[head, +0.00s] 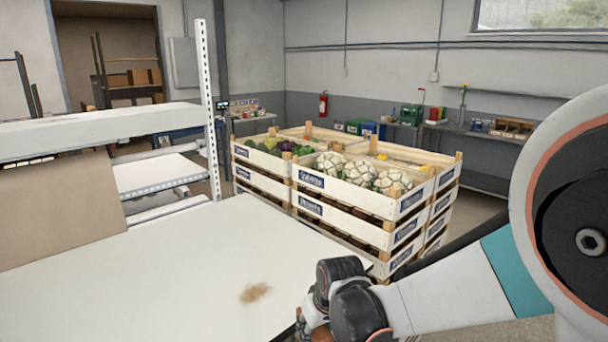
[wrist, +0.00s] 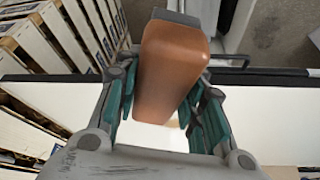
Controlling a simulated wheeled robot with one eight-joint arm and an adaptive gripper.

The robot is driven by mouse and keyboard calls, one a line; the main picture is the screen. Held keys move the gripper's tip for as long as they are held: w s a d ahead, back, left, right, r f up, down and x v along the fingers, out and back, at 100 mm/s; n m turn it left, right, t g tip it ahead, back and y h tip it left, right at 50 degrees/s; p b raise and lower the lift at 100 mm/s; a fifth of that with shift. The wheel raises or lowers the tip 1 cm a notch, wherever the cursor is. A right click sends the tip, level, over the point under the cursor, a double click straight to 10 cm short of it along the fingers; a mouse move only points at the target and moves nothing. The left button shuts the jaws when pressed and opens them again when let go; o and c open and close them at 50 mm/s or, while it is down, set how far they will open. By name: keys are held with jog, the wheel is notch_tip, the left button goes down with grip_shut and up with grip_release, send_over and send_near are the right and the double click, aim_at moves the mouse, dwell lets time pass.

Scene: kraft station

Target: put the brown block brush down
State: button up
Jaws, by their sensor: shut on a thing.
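The brown block brush (wrist: 172,70) is in my gripper (wrist: 160,110) in the wrist view, its rounded brown body between the two teal-padded fingers. A grey strip shows at its far end. My gripper is shut on it. In the head view my gripper (head: 312,325) is at the bottom edge, by the right edge of the white table (head: 150,275); the brush cannot be made out there. The wrist view shows the white table top (wrist: 150,135) below the brush; whether they touch cannot be told.
A brown smear (head: 255,293) marks the table near my gripper. Stacked wooden crates (head: 345,205) with vegetables stand just beyond the table's right edge. A brown board (head: 60,210) and a white shelf rack (head: 100,125) stand at the left. The table's middle is clear.

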jog(key=s+d+f+m+h, duration=0.1)
jog(key=d+f, duration=0.3)
jog(key=d, duration=0.4)
jog(key=s+d+f+m+h+b, duration=0.1)
jog(key=d+f+m, duration=0.3)
jog(key=d, duration=0.5)
jog(key=shift+s+d+b, duration=0.25)
jog(key=shift+d+b, duration=0.05)
